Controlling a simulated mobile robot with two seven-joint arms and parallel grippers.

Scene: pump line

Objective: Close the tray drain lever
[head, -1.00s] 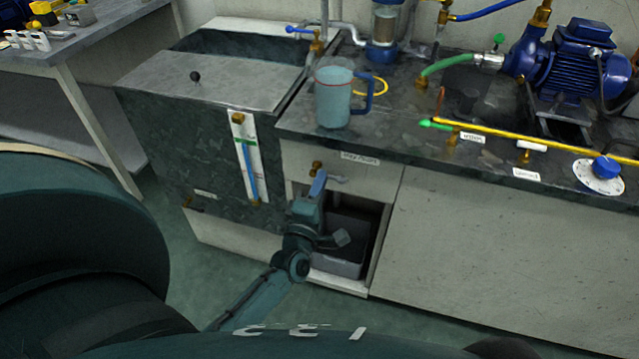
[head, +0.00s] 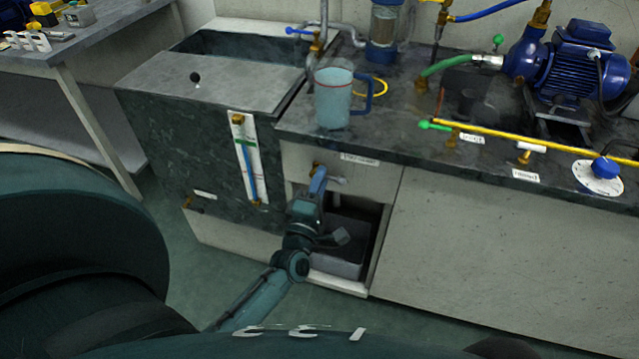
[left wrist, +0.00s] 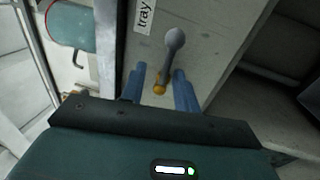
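The tray drain lever, with its brass fitting (head: 313,168) and grey handle (head: 339,180), is on the front panel of the bench, under a small label (head: 360,159). In the left wrist view the grey lever (left wrist: 174,42) points up and slightly right from its brass end (left wrist: 160,89), next to a label reading "tray" (left wrist: 144,16). My left gripper (head: 318,181) is at the lever. In the left wrist view its blue fingers (left wrist: 160,72) are apart, one on each side of the lever's lower part, with gaps visible. My right gripper is not in view.
A grey bin (head: 335,262) stands in the open compartment below the lever. A clear jug (head: 332,100) with a blue handle stands on the counter above. A sight gauge (head: 246,160) is on the sink's front at left. A blue pump (head: 580,65) is far right.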

